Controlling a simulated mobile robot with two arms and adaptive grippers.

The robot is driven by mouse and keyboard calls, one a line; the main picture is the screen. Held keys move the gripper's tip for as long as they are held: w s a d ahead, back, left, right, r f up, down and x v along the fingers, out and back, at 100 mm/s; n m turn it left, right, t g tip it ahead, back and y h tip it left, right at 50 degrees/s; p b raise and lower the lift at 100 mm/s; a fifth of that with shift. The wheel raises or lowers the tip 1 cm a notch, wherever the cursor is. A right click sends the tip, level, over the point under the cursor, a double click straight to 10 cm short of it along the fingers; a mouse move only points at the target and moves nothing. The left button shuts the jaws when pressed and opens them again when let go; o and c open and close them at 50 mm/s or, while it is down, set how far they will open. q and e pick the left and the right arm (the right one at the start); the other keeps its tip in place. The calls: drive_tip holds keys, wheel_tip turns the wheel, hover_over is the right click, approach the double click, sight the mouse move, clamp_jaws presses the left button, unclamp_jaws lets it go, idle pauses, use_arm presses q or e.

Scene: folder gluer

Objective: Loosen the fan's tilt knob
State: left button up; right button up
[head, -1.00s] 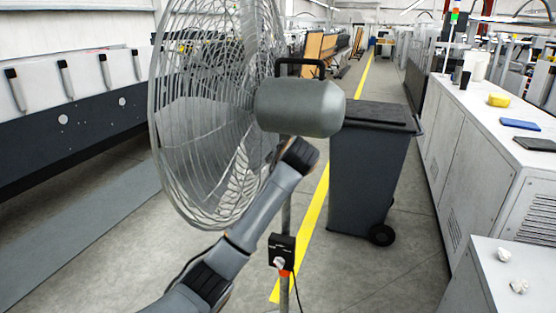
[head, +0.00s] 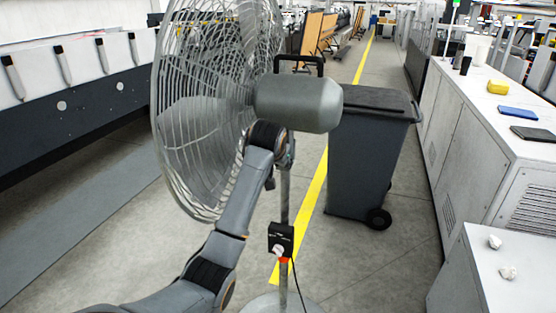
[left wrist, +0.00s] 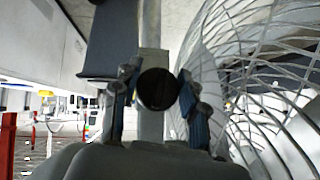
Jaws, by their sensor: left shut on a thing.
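The grey pedestal fan stands in the middle of the head view, with a wire cage (head: 205,110), a motor housing (head: 300,103) and a pole (head: 284,200). My left arm reaches up to the joint just under the motor housing; its fingers are hidden there behind my wrist. In the left wrist view the dark round tilt knob (left wrist: 158,92) sits between the two fingers of my left gripper (left wrist: 158,80), which is shut on it. The pole's top is behind the knob. My right gripper is not in view.
A black control box (head: 281,239) with a cable is on the pole. A dark wheeled bin (head: 365,155) stands right behind the fan. A white cabinet (head: 485,130) runs along the right. The floor left of the fan is clear.

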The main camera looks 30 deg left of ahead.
use_arm(q)
drive_tip(key=shift+r, duration=0.1)
drive_tip(key=o, duration=1.2)
drive_tip(key=shift+c, duration=0.2)
drive_tip(key=v, duration=1.2)
drive_tip(key=shift+w, duration=0.1)
